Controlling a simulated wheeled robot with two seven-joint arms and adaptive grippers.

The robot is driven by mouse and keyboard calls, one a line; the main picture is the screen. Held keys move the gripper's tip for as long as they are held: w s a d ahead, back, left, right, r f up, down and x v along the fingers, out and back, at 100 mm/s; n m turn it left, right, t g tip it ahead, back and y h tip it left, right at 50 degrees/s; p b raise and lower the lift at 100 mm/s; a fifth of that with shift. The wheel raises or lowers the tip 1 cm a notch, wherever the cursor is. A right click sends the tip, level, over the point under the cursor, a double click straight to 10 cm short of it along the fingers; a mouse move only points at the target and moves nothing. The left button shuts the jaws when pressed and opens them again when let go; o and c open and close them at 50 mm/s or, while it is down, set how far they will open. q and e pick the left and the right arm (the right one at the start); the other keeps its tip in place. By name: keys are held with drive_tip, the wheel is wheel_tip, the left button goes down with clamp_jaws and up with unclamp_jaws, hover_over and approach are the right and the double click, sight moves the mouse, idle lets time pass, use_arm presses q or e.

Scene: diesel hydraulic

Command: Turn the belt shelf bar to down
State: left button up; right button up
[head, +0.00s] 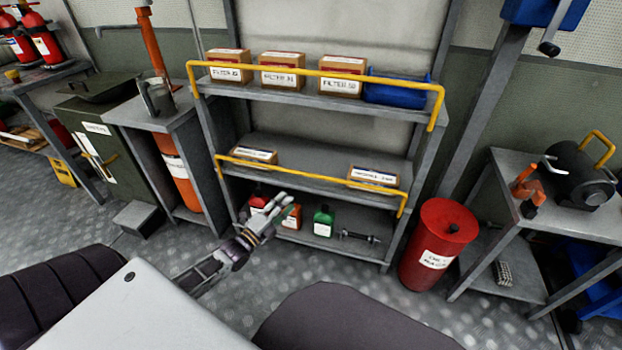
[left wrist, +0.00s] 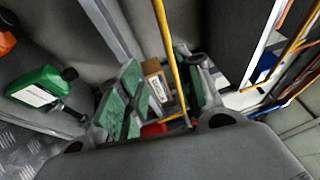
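The shelf rack has two yellow bars. The upper bar (head: 312,72) runs along the front of the top shelf with the filter boxes. The lower bar (head: 310,176) runs along the front of the middle shelf, whose box labels I cannot read. My left gripper (head: 284,202) is just below the lower bar in the head view. In the left wrist view, its green-padded fingers (left wrist: 165,85) are apart and a yellow bar (left wrist: 170,50) shows in the gap between them. I cannot tell whether the fingers touch it. My right gripper is out of view.
A green bottle (head: 323,222) and other containers stand on the bottom shelf behind my left gripper. Filter boxes (head: 282,72) and a blue bin (head: 395,90) are on top. A red drum (head: 437,245) stands right of the rack, an orange cylinder (head: 178,170) left.

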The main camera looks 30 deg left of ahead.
sight(311, 175)
use_arm(q)
drive_tip(key=shift+w+d+r+m, duration=0.1)
drive_tip(key=shift+w+r+m, duration=0.2)
drive_tip(key=shift+r, duration=0.25)
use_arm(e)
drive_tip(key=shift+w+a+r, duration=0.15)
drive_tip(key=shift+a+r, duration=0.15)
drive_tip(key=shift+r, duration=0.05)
use_arm(q)
drive_tip(key=shift+r+b+x, duration=0.1)
drive_tip(key=shift+b+x, duration=1.35)
drive_tip(key=shift+x, duration=1.95)
drive_tip(key=shift+r+b+x, duration=0.15)
drive_tip(key=shift+b+x, duration=1.25)
drive_tip(key=shift+x, duration=2.05)
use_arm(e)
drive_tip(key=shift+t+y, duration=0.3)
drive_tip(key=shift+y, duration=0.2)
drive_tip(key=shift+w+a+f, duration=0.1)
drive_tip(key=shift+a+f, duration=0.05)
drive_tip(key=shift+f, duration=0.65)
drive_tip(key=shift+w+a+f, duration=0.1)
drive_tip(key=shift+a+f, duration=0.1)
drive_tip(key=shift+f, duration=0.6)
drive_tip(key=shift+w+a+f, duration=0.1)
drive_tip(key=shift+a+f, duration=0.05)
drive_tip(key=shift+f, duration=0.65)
